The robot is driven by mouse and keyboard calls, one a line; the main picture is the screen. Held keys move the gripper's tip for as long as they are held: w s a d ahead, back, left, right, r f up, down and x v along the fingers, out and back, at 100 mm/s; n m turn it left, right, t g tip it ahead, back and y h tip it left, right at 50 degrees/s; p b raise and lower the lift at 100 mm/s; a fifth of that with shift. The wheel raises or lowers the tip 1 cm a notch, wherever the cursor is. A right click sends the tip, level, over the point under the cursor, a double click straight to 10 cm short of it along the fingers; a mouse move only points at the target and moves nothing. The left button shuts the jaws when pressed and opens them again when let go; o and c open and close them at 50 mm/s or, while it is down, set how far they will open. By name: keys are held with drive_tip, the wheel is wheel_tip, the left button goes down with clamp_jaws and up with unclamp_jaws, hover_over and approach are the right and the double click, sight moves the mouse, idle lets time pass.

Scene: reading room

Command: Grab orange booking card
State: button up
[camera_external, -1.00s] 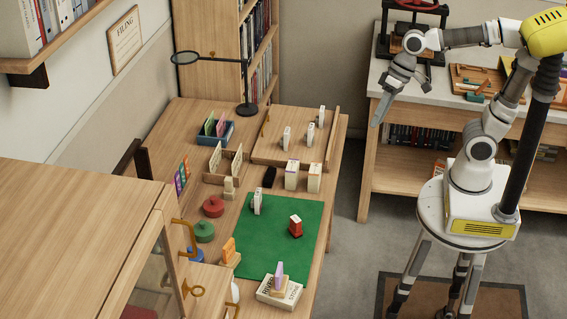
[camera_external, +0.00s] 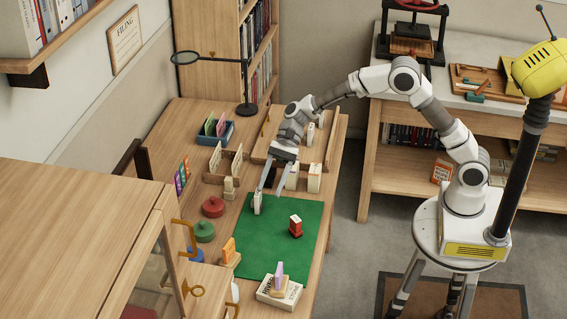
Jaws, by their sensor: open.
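An orange card (camera_external: 229,248) stands upright in a small wooden holder (camera_external: 235,260) at the left edge of the green mat (camera_external: 270,252). My gripper (camera_external: 271,191) is open, with its fingers pointing down over the back part of the mat. It is behind and to the right of the orange card, well apart from it. A small white block (camera_external: 257,204) stands close by the gripper's left finger; I cannot tell whether they touch.
Red (camera_external: 213,206) and green (camera_external: 204,231) round pieces lie left of the mat. A magnifier (camera_external: 247,85) stands at the back.

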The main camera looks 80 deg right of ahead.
drive_tip(key=w+f+m+y+b, duration=0.1)
drive_tip(key=w+f+m, duration=0.2)
drive_tip(key=w+f, duration=0.25)
drive_tip(key=b, duration=0.3)
approach(230, 258)
drive_tip(key=a, duration=0.1)
drive_tip(key=a+f, duration=0.1)
drive_tip(key=shift+w+a+t, duration=0.25)
drive_tip(key=shift+a+t, duration=0.15)
drive_tip(key=b+x, duration=0.1)
drive_tip(key=x, duration=0.4)
drive_tip(key=shift+w+a+r+b, duration=0.15)
drive_tip(key=shift+w+b, duration=0.05)
drive_tip(key=shift+b, duration=0.15)
drive_tip(key=shift+a+y, duration=0.25)
drive_tip(key=shift+y, duration=0.05)
drive_tip(key=shift+c, duration=0.3)
clamp_jaws()
